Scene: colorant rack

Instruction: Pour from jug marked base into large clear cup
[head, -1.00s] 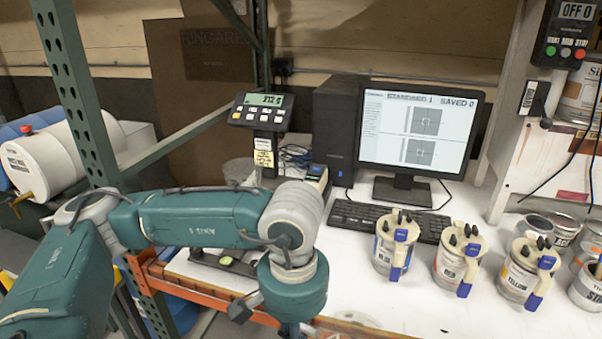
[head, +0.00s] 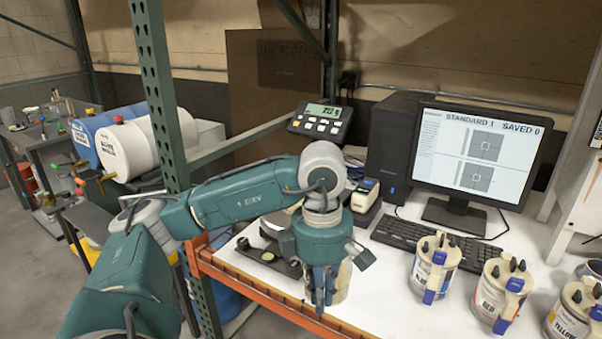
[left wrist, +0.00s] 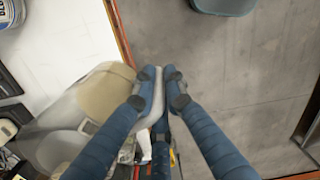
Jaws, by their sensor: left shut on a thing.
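My left gripper (head: 322,303) is shut on the handle of a translucent jug, above the front edge of the bench. In the head view a cream part of the jug (head: 344,282) shows behind the fingers; no label is readable. In the left wrist view the two fingertips (left wrist: 160,88) close around the handle, and the jug's beige contents (left wrist: 105,90) show to their left. A clear vessel (left wrist: 58,150) shows dimly below the jug in that view; it may be the large clear cup. In the head view my arm hides that spot. My right gripper is not in view.
The keyboard (head: 428,239), monitor (head: 478,155) and scale display (head: 321,121) stand behind. A green rack post (head: 163,100) rises beside my arm.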

